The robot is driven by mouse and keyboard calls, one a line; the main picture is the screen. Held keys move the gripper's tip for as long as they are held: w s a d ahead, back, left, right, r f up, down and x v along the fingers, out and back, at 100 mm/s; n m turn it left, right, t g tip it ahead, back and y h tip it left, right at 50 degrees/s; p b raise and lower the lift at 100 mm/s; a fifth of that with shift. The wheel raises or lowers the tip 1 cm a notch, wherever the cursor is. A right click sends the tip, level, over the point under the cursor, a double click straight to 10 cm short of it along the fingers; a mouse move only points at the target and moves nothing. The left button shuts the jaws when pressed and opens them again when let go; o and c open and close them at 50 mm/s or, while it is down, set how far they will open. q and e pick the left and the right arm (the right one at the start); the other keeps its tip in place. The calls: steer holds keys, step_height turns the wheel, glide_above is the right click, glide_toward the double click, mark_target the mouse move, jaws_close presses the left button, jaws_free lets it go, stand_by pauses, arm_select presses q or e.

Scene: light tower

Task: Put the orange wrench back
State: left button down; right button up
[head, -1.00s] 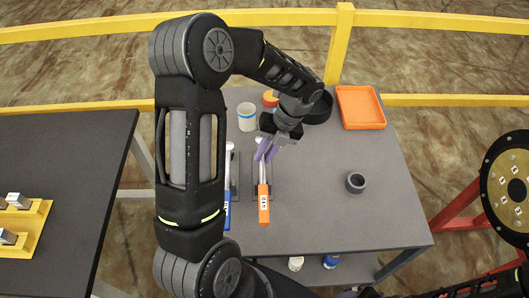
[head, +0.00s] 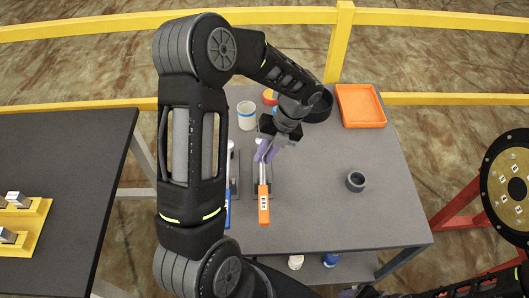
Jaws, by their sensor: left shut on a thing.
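The orange-handled wrench (head: 263,207) lies lengthwise on the grey table (head: 320,215), over a dark flat holder (head: 246,182). Its handle points toward me, and its metal shaft runs up to my left gripper (head: 264,152). My left gripper has purple fingertips, reaches down from above and is shut on the wrench near its far end. The fingers hide part of the wrench head. I cannot tell whether the wrench rests fully on the holder. My right gripper is not in view.
A blue-handled tool (head: 228,200) lies just left of the wrench, partly behind my arm. A dark ring (head: 355,181) sits on the right. The front right is clear.

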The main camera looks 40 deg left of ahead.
arm_select(q)
steer(key=shift+f+b, duration=0.35)
steer(key=shift+f, duration=0.5)
steer(key=c, duration=1.3)
jaws_free()
steer(key=shift+b+v, duration=0.55)
steer(key=shift+v, duration=3.45)
